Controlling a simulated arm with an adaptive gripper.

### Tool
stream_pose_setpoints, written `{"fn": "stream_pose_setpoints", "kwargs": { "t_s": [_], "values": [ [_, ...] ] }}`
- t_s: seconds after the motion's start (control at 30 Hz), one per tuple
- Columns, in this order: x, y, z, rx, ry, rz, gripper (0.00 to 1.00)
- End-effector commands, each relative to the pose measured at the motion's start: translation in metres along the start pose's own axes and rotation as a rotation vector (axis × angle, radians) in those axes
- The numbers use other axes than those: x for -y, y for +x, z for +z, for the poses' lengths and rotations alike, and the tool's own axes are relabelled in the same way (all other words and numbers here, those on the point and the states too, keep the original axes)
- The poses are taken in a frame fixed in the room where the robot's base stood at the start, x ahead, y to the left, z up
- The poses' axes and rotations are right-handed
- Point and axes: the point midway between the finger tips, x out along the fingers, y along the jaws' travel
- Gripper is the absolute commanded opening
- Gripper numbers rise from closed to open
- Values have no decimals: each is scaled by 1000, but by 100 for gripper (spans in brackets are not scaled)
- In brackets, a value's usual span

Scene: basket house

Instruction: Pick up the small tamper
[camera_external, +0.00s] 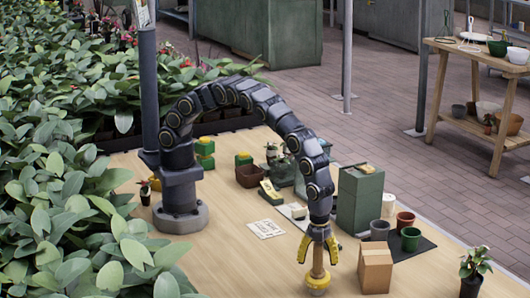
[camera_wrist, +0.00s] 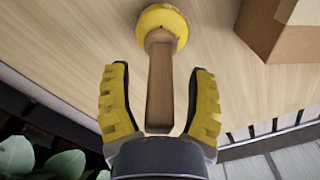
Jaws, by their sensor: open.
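The small tamper has a wooden handle (camera_external: 318,264) and a round yellow head (camera_external: 318,284). It stands upright near the front edge of the table, head down. My gripper (camera_external: 318,256) is above it, pointing down, with its yellow fingers on either side of the handle. In the wrist view the open fingers of my gripper (camera_wrist: 161,72) flank the tamper's handle (camera_wrist: 160,90), with a gap on both sides. The yellow head (camera_wrist: 162,25) lies beyond the fingertips.
A cardboard box (camera_external: 375,270) stands close to the right of the tamper; it also shows in the wrist view (camera_wrist: 275,25). Behind it are a green metal box (camera_external: 358,205) and several pots. A printed card (camera_external: 266,228) lies to the left. The table's front left is clear.

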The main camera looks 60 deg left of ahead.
Motion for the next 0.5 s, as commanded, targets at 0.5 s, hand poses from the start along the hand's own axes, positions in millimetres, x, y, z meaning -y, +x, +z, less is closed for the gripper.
{"fn": "stream_pose_setpoints", "kwargs": {
  "t_s": [0.5],
  "values": [
    [-1,1,1,2,-1,3,0]
  ]
}}
